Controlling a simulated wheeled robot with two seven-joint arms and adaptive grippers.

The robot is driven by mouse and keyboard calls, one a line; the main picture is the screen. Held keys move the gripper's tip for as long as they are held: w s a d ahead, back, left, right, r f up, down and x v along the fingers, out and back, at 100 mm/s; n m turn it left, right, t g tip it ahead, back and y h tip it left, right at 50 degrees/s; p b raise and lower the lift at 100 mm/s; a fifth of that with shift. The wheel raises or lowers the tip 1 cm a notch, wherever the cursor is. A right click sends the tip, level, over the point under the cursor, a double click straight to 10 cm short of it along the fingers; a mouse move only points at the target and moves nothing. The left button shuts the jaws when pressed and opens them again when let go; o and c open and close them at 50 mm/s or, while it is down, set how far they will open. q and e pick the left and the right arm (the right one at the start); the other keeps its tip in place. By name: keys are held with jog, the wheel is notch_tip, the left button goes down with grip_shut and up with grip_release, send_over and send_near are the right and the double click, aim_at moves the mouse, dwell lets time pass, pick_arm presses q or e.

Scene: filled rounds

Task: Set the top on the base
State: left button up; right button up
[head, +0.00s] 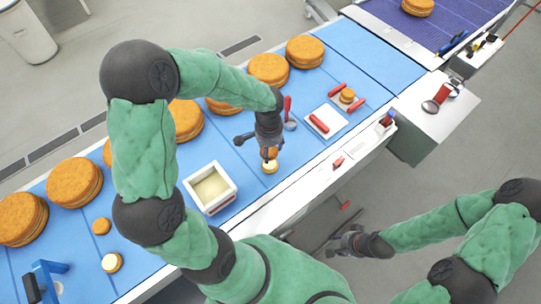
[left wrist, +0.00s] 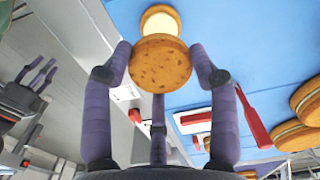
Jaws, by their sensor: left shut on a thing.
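My left gripper (head: 269,150) is shut on the top, a small orange-brown round that shows clearly in the left wrist view (left wrist: 160,64). The base, a small round with pale cream on it (head: 270,168), stands on the blue belt just beneath the held top. In the left wrist view the base's cream face (left wrist: 160,22) shows beyond the top, partly covered by it. I cannot tell whether top and base touch. My right gripper (head: 343,242) is empty, away from the belt over the floor; its fingers look spread in the left wrist view (left wrist: 36,76).
A white tub of cream (head: 233,183) stands left of the base. A loose round (head: 101,226) and another cream-topped round (head: 111,262) lie farther left. A red-handled tool (head: 289,115) and a white board (head: 335,118) lie to the right. Large rounds (head: 268,69) line the belt's far side.

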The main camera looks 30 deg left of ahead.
aim_at(270, 164)
pick_arm(q)
jog(key=shift+f, duration=0.1)
jog(key=shift+w+d+f+b, duration=0.1)
jog(key=shift+w+f+b, duration=0.05)
jog(key=shift+f+b, duration=1.65)
jog(key=shift+f, duration=0.65)
jog(key=shift+f+b, duration=0.45)
jog(key=shift+f, duration=0.05)
jog(key=shift+f+b, duration=0.75)
jog(key=o, duration=0.9)
jog(key=shift+c, duration=0.2)
jog(key=shift+o, duration=0.3)
jog(key=shift+o, duration=1)
